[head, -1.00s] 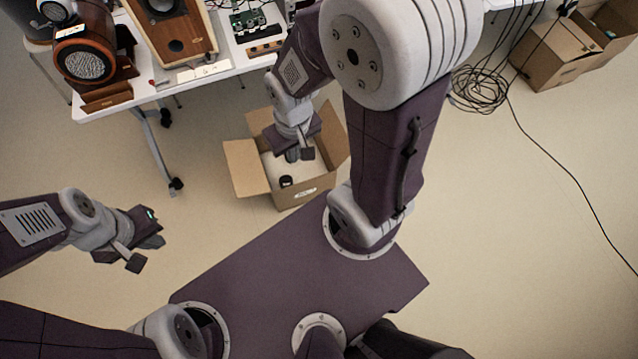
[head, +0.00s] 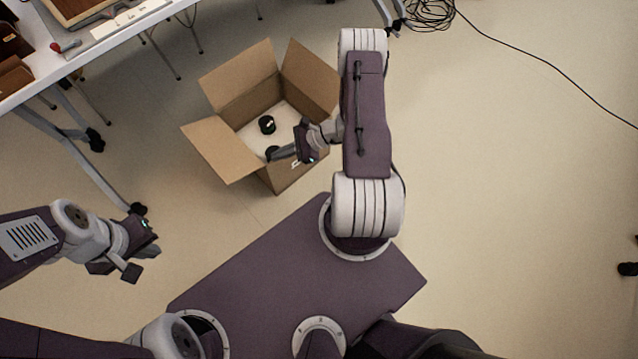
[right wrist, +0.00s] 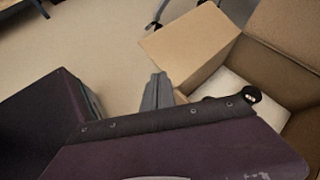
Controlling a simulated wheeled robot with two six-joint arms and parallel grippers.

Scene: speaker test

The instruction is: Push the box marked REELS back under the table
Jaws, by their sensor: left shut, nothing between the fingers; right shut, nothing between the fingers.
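An open cardboard box (head: 250,105) stands on the floor with its flaps spread. A pale label shows on its near side, partly covered by my gripper and too small to read. A small black round thing (head: 267,125) is on the pale surface inside. My right gripper (head: 285,154) is shut and empty at the box's near side; I cannot tell whether it touches. In the right wrist view the shut fingers (right wrist: 157,92) are in front of a box flap (right wrist: 190,45). My left gripper (head: 142,262) is shut and empty, left of the box and well apart from it.
The white table (head: 60,76) is at the upper left, its legs reaching the floor left of the box. A red-handled tool (head: 64,46) lies near its edge. Coiled black cable (head: 430,14) lies at the top. The floor on the right is mostly clear.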

